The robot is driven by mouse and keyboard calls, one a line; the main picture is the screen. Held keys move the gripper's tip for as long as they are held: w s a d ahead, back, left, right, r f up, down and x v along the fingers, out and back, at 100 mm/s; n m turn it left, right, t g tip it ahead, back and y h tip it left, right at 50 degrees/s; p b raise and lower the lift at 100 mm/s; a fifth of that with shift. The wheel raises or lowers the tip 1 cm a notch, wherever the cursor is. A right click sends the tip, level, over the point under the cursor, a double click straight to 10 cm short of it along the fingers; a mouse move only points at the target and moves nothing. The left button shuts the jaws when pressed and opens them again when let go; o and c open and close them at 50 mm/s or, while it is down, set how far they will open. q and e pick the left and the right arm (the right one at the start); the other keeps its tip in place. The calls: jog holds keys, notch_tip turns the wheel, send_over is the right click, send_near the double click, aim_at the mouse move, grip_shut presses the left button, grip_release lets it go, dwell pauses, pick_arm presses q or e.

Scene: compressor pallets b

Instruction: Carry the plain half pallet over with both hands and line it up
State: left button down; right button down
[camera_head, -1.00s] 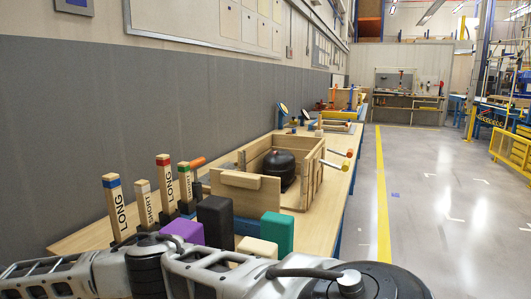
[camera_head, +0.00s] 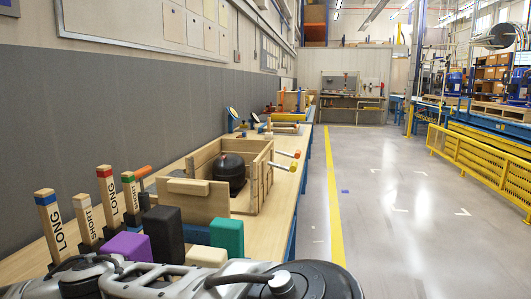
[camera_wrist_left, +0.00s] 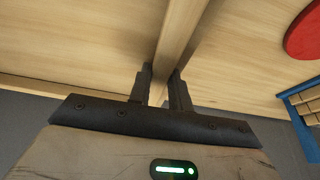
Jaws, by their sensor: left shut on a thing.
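In the left wrist view, my left gripper (camera_wrist_left: 162,88) is shut on the narrow upright rib of a pale, plain wooden piece (camera_wrist_left: 240,50), which I take to be the half pallet. One dark finger is on each side of the rib, and flat boards spread out to both sides. Only part of this piece shows, so its ends and how it lines up are hidden. In the head view no gripper and no clear half pallet is seen; only my arm crosses the bottom. My right gripper is not in view.
A long wooden bench (camera_head: 275,215) along the left wall holds an open crate (camera_head: 258,180) with a black compressor (camera_head: 231,172), colored blocks (camera_head: 226,237) and labelled wooden posts (camera_head: 50,222).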

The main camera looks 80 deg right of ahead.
pick_arm(q)
jog(key=c, duration=1.2)
grip_release()
jog(key=shift+f, duration=0.15)
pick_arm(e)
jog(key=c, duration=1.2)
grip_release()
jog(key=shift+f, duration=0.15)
pick_arm(q)
jog(key=o, duration=0.5)
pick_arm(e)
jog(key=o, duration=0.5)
pick_arm(q)
jog(key=shift+v, duration=3.6)
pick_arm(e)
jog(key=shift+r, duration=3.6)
pick_arm(q)
jog(key=shift+s+f, duration=0.1)
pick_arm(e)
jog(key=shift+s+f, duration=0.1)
